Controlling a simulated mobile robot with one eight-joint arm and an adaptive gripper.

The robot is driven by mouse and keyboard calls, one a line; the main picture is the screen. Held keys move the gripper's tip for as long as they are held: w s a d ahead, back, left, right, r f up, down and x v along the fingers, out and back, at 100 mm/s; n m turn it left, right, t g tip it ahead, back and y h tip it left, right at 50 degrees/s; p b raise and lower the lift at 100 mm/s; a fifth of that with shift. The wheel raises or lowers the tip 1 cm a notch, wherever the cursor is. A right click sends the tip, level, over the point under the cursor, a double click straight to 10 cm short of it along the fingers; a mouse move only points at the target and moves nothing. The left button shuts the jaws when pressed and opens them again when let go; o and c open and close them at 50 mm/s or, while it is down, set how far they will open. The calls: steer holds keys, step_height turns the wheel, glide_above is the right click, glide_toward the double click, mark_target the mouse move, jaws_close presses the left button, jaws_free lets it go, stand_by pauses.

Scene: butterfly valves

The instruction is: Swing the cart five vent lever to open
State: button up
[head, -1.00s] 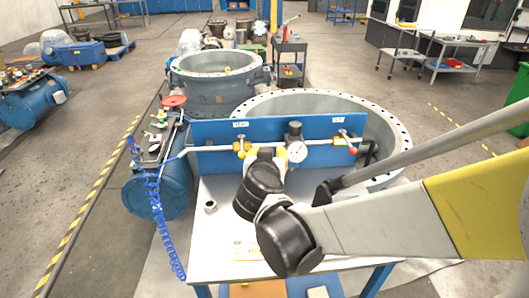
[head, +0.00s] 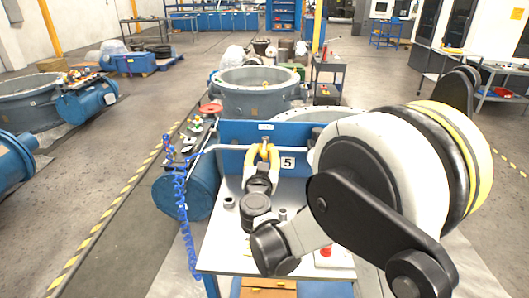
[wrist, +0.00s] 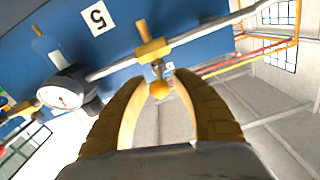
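The vent valve (wrist: 152,50) is a brass-yellow fitting on a pale pipe along cart five's blue panel (head: 233,133). In the wrist view its short lever ends in a yellow knob (wrist: 159,89), between my fingertips. My gripper (wrist: 160,92) has yellow ribbed fingers spread on either side of the knob, with a visible gap; contact is not clear. In the head view my gripper (head: 263,156) is at the panel, just below the small white label (head: 265,127), and hides most of the valve.
A white "5" plate (head: 287,162) is on the panel. A pressure gauge (wrist: 64,94) sits along the pipe. A blue tank (head: 184,190) with a coiled blue hose (head: 182,215) stands left of the cart's white top (head: 228,250). My arm hides the panel's right part.

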mark_target(264, 146)
steer(key=shift+w, duration=1.1)
jaws_close()
steer(key=shift+w, duration=0.1)
